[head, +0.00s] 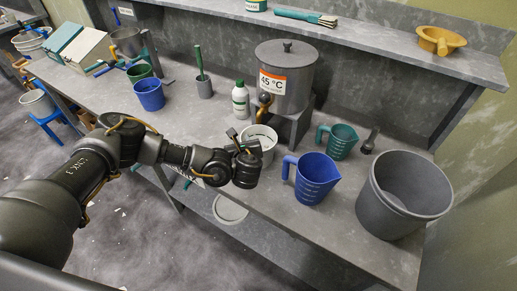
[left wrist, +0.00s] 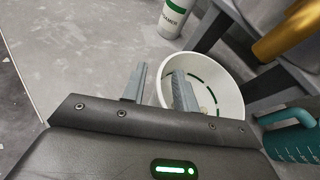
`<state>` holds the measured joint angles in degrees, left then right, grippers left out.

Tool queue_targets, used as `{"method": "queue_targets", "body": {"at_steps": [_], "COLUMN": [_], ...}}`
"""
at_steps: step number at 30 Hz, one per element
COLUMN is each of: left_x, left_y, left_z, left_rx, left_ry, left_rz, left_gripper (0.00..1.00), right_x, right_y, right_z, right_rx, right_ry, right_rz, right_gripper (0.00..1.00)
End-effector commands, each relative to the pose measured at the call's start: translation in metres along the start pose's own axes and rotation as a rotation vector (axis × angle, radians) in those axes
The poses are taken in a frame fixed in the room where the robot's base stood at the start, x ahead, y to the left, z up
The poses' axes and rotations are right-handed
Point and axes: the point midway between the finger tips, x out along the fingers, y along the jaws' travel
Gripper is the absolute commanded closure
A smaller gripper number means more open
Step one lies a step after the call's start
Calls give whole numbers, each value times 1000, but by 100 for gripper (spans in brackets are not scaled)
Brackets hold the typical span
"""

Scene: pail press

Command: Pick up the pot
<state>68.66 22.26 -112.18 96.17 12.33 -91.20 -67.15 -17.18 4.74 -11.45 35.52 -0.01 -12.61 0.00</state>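The pot is a small white tub (head: 266,135) on the grey bench, below the tap of a metal tank; part of it is hidden behind my left gripper (head: 243,146) in the head view. In the left wrist view the white pot (left wrist: 228,82) shows from above, with a dark green broken line inside its wall. There my left gripper (left wrist: 158,74) is open, one finger left of the pot's rim and the other overlapping its opening. I cannot tell whether either finger touches the wall. My right gripper is not in view.
The metal tank (head: 284,85) with a 45 °C label and brass tap stands just behind. A white bottle (head: 240,99) is behind left; a blue jug (head: 312,178), green jug (head: 338,141) and grey bucket (head: 401,196) stand right. Bare bench lies left.

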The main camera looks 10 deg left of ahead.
Motion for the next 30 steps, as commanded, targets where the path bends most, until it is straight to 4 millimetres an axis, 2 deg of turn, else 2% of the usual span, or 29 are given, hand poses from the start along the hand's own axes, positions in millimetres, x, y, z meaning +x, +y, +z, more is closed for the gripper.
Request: {"method": "queue_targets", "body": {"at_steps": [1,7,30], "left_x": [0,0,-1], "left_y": [0,0,0], "left_z": [0,0,-2], "left_rx": [0,0,2], "left_ry": [0,0,2], "left_rz": [0,0,0], "left_gripper": [73,99,100], "right_x": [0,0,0], "right_y": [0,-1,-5], "right_z": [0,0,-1], "right_rx": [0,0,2], "right_ry": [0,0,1], "right_rz": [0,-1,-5], "right_gripper": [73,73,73]}}
